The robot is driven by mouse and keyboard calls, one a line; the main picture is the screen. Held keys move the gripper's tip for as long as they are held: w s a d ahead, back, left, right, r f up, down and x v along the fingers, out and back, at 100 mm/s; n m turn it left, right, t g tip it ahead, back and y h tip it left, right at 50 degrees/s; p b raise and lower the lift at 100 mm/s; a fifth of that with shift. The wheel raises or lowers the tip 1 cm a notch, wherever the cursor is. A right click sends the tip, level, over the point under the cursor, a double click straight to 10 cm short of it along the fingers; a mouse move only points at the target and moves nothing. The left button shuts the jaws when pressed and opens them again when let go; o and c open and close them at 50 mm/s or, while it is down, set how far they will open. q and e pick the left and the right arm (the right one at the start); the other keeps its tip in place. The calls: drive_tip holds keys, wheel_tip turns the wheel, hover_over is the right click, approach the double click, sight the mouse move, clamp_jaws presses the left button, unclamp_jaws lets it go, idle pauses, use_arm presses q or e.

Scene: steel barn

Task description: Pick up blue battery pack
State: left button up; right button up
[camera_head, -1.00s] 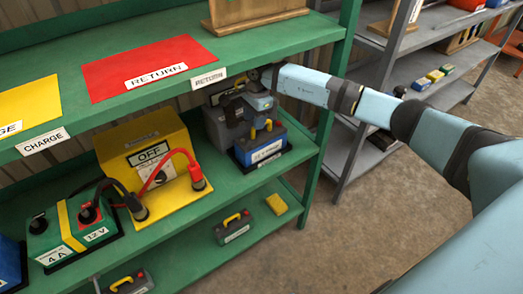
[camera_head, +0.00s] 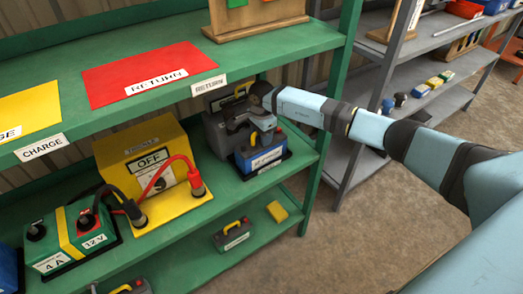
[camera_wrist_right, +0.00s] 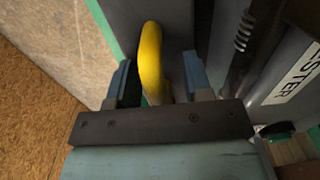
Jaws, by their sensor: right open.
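The blue battery pack (camera_head: 262,158) stands on the middle green shelf at its right end, with a white label on its front and a yellow handle on top. My right gripper (camera_head: 264,128) is over its top, reaching in under the upper shelf. In the right wrist view the yellow handle (camera_wrist_right: 151,62) lies between the two fingers of my right gripper (camera_wrist_right: 160,80), which are open on either side of it, nearer the left finger. The battery body is mostly hidden there. My left gripper is not in view.
A grey unit (camera_head: 217,133) stands close at the left of the battery. A yellow charger box (camera_head: 140,150) with red and black cables is farther left. The upper shelf (camera_head: 285,65) is close above my right arm. A green shelf post (camera_head: 333,110) stands at the right.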

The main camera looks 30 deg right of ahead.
clamp_jaws()
idle(1.2)
drive_tip(key=shift+w+r, duration=0.1)
drive_tip(key=shift+r, duration=0.05)
